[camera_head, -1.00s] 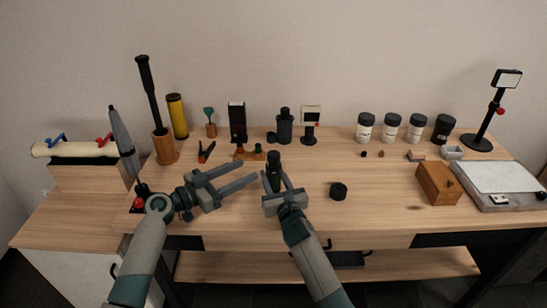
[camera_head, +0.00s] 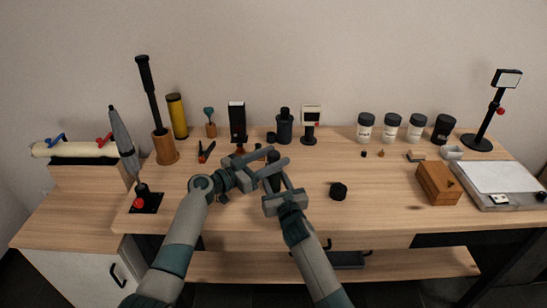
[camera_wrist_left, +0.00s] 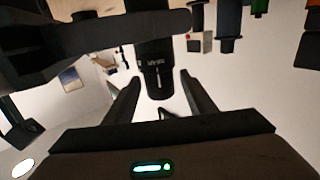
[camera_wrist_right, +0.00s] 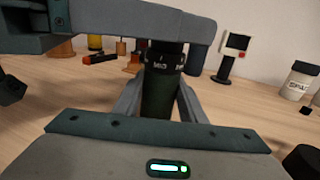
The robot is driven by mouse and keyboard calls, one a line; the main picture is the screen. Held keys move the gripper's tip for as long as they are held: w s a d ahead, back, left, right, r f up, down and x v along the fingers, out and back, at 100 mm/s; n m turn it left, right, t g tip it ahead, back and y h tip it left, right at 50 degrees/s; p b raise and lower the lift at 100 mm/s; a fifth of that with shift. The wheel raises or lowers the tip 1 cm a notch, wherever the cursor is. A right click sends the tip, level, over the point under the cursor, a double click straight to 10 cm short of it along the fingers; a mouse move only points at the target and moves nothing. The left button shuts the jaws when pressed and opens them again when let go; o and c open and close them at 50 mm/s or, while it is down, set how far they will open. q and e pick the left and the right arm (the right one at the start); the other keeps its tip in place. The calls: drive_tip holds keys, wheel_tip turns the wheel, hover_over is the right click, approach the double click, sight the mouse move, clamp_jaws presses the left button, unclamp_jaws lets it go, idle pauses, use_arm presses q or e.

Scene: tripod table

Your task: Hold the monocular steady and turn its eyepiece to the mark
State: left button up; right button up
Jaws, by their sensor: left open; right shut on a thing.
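The monocular (camera_head: 273,157) stands upright above the table, a dark green body with a black upper part. My right gripper (camera_head: 283,188) is shut on its green body (camera_wrist_right: 160,97). White markings show on its black ring (camera_wrist_right: 163,66) in the right wrist view, just below a finger of my left gripper. My left gripper (camera_head: 268,163) is open, with its fingers reaching to either side of the monocular's upper end. In the left wrist view the black eyepiece end (camera_wrist_left: 156,75) lies between the open fingers with gaps at both sides. Whether the mark lines up cannot be told.
A black cap (camera_head: 338,191) lies on the table to the right. A wooden box (camera_head: 437,184) and a white-topped tray (camera_head: 497,180) stand further right. Jars, stands and a black bottle (camera_head: 284,127) line the back. The front right tabletop is clear.

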use_arm(q)
drive_tip(key=shift+w+d, duration=0.15)
drive_tip(key=c, duration=1)
drive_tip(key=shift+c, duration=0.2)
drive_tip(key=shift+f+n+t+y, duration=0.15)
drive_tip(key=shift+n+t+y, duration=0.35)
drive_tip(key=shift+n+t, duration=0.1)
drive_tip(key=shift+n+t+y, duration=0.6)
drive_tip(key=shift+t+y, duration=0.1)
drive_tip(key=shift+y, duration=0.2)
drive_tip(key=shift+d+n+t+y, duration=0.1)
drive_tip(key=shift+n+t+y, duration=1.35)
drive_tip(key=shift+y, duration=0.45)
drive_tip(key=shift+n+y, duration=0.35)
drive_tip(key=shift+y, duration=0.05)
